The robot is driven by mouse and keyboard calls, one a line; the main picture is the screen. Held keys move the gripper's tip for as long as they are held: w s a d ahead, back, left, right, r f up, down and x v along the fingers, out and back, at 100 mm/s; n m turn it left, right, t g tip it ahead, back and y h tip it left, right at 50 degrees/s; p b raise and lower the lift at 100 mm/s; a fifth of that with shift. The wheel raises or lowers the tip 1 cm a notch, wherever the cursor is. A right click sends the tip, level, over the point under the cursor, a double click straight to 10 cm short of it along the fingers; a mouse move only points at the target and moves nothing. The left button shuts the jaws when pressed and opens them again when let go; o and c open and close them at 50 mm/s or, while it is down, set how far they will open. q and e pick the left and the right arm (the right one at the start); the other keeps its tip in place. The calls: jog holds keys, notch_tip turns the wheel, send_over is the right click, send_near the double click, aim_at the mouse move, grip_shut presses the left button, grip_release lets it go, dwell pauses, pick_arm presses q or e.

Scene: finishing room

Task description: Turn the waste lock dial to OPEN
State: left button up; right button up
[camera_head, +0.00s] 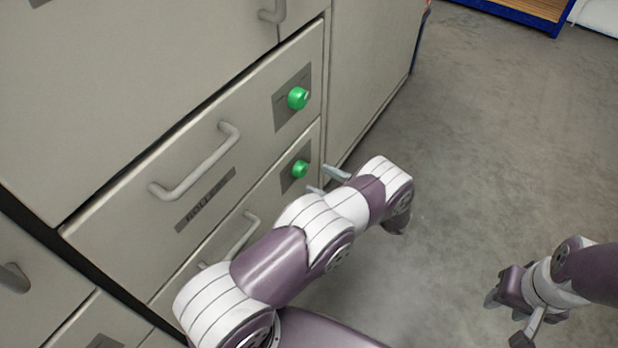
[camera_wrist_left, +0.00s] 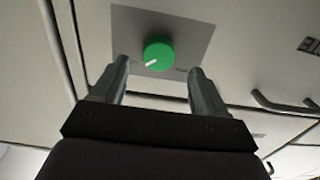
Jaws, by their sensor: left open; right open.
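A green lock dial (camera_head: 300,169) sits on a grey plate on the lower drawer. My left gripper (camera_head: 325,182) is open just in front of it. In the left wrist view a green dial (camera_wrist_left: 158,56) shows beyond and between the open fingers, apart from them. Its white mark points to the lower left in that view. The small words on its plate (camera_wrist_left: 190,38) are too blurred to read. A second green dial (camera_head: 298,98) is on the drawer above, whose label seems to read ROLLERS. My right gripper (camera_head: 508,318) is open and empty over the floor at the right.
Drawer handles stick out from the cabinet front, one on the upper drawer (camera_head: 197,163) and one lower (camera_head: 240,235), partly hidden by my left arm. Another handle shows in the left wrist view (camera_wrist_left: 283,106). The grey floor (camera_head: 480,150) is clear.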

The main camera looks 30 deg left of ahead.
aim_at(305, 171)
pick_arm(q)
jog(key=a, duration=0.2)
jog(key=a+b, duration=0.1)
jog(key=a, duration=0.1)
jog(key=shift+w+a, duration=0.2)
jog(key=shift+a, duration=0.15)
jog(key=c, duration=1.1)
jog(key=shift+o, duration=0.2)
jog(key=n, duration=0.4)
jog(key=shift+n, duration=0.4)
jog(key=n, duration=1)
jog(key=shift+w, duration=0.1)
jog(key=n, duration=0.4)
jog(key=shift+r+n, duration=0.1)
jog(key=shift+n, duration=0.3)
